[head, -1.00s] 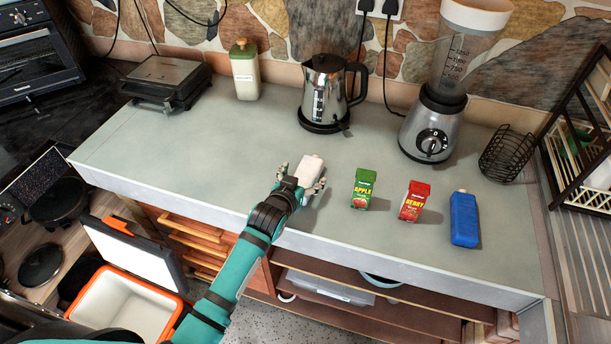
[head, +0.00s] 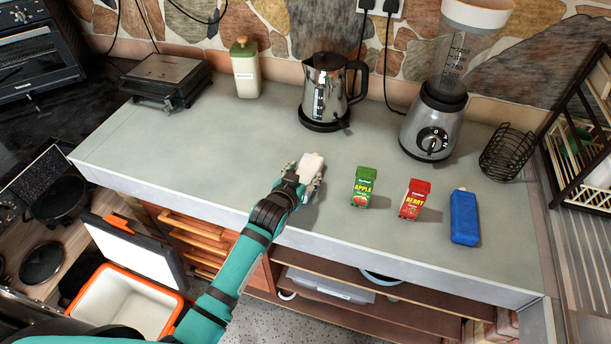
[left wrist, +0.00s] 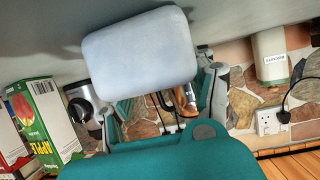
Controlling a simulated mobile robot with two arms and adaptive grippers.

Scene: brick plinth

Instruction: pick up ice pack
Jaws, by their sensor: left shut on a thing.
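The ice pack (head: 311,165), a pale white rounded block, is between the fingers of my left gripper (head: 304,175), near the front edge of the counter in the head view. The left gripper is shut on it. In the left wrist view the ice pack (left wrist: 140,55) fills the upper middle, with a finger at each side. In the head view the hand hides its lower part, and I cannot tell how far it is off the counter. My right gripper is not in view.
To the right stand an apple juice carton (head: 364,188), a berry juice carton (head: 413,200) and a blue container (head: 464,218). A kettle (head: 326,95) and blender (head: 433,125) stand behind. An open cooler (head: 125,308) is below left.

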